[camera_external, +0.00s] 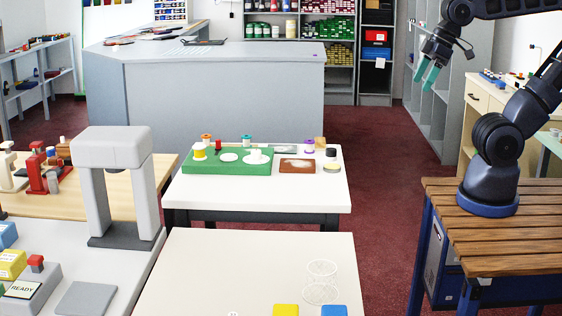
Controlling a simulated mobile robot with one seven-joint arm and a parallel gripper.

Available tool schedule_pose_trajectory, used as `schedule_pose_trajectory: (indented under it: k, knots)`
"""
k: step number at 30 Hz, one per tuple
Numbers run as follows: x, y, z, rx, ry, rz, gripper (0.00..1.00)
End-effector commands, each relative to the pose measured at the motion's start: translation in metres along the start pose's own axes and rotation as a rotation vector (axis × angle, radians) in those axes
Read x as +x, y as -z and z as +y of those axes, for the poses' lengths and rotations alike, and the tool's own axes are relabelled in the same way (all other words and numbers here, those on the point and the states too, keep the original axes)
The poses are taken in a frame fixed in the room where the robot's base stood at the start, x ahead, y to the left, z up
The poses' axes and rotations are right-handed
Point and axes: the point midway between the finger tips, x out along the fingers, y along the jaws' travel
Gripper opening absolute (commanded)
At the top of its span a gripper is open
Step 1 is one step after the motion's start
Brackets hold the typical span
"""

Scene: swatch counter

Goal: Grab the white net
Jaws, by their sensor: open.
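A white net (321,283), a see-through upright cylinder of thin white mesh, stands on the near white table (215,270), towards its right side. Nothing covers it. My gripper (426,78) has two teal fingers pointing down, spread apart and empty. It hangs high at the upper right, in the air and well away from the net.
A yellow block (285,310) and a blue block (334,310) lie just in front of the net, cut off by the frame's lower edge. Behind is a second white table with a green tray (203,168). A grey arch (112,180) stands at left. The near table's middle is clear.

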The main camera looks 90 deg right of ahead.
Motion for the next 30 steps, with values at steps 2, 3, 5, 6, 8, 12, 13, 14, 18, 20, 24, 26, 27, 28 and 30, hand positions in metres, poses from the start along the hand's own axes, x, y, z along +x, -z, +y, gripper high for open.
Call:
schedule_pose_trajectory:
  k: [2, 3, 5, 6, 8, 12, 13, 14, 18, 20, 24, 26, 27, 28, 30]
  knots:
    - [0.009, 0.01, -0.005, -0.009, 0.011, 0.012, 0.88]
    - [0.015, 0.017, -0.009, -0.014, 0.018, 0.024, 0.88]
    - [0.025, 0.03, -0.016, -0.023, 0.031, 0.045, 0.88]
    - [0.033, 0.04, -0.022, -0.03, 0.041, 0.063, 0.88]
    - [0.045, 0.054, -0.031, -0.037, 0.057, 0.09, 0.88]
    - [0.074, 0.083, -0.053, -0.054, 0.092, 0.153, 0.88]
    - [0.08, 0.089, -0.058, -0.056, 0.099, 0.166, 0.88]
    - [0.086, 0.095, -0.063, -0.058, 0.106, 0.18, 0.88]
    - [0.115, 0.118, -0.087, -0.067, 0.139, 0.241, 0.88]
    - [0.127, 0.127, -0.098, -0.07, 0.151, 0.266, 0.88]
    - [0.155, 0.144, -0.123, -0.075, 0.179, 0.326, 0.88]
    - [0.168, 0.15, -0.134, -0.076, 0.19, 0.351, 0.88]
    - [0.175, 0.153, -0.142, -0.077, 0.197, 0.368, 0.88]
    - [0.181, 0.156, -0.147, -0.077, 0.202, 0.381, 0.88]
    - [0.195, 0.16, -0.16, -0.078, 0.213, 0.41, 0.88]
